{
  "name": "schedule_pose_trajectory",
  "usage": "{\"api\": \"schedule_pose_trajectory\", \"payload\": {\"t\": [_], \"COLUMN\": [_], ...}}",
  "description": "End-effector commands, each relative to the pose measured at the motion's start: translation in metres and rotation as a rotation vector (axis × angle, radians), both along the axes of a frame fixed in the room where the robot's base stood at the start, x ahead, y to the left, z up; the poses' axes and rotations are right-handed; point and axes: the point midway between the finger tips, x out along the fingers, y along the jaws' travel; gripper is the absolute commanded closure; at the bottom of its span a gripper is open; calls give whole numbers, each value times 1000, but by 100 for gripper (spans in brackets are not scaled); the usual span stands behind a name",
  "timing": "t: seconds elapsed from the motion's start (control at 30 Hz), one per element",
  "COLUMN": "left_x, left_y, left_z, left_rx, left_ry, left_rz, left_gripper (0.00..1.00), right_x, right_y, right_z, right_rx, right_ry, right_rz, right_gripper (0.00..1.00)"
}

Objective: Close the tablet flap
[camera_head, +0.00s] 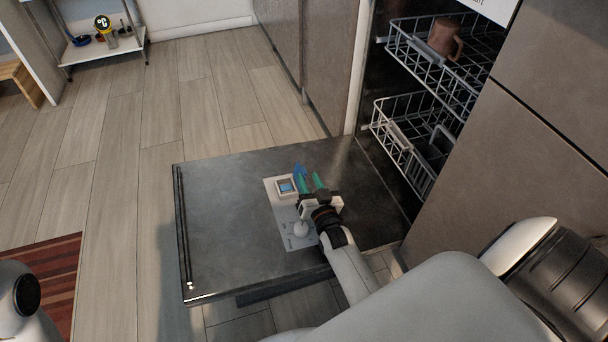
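The tablet dispenser panel (277,214) is a pale plate set in the inner face of the lowered dishwasher door (225,215). A square compartment (286,187) with a blue inside shows at its upper part. I cannot make out the flap clearly beside my fingers. My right gripper (309,178) is over the upper right of the panel, just right of the compartment. Its two green fingers are apart, with nothing seen between them. A blue patch shows by the left fingertip; whether the fingers touch the flap cannot be told. My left gripper is out of view.
Two pulled-out wire racks (405,140) stand in the dishwasher at right, the upper one with a brown mug (444,39). Grey cabinet fronts (530,140) flank it. Wooden floor (120,150) left of the door is clear, with a striped rug (50,275) at lower left.

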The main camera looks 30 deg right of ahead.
Motion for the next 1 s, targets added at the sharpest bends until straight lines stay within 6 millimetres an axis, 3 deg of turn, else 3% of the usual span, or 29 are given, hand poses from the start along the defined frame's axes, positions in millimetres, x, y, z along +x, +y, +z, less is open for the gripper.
{"api": "schedule_pose_trajectory", "payload": {"t": [0.1,0.3,0.67,0.87,1.0], "left_x": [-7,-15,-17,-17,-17], "left_y": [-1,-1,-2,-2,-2], "left_z": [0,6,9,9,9], "left_rx": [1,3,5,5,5], "left_ry": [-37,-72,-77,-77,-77], "left_rz": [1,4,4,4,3], "left_gripper": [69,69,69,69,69], "right_x": [22,42,47,47,47], "right_y": [-5,-11,-12,-11,-11], "right_z": [-4,-3,0,-1,-1], "right_rx": [1,0,1,1,1], "right_ry": [-2,1,2,2,2], "right_rz": [-1,-1,0,0,0], "right_gripper": [65,65,65,97,100]}}
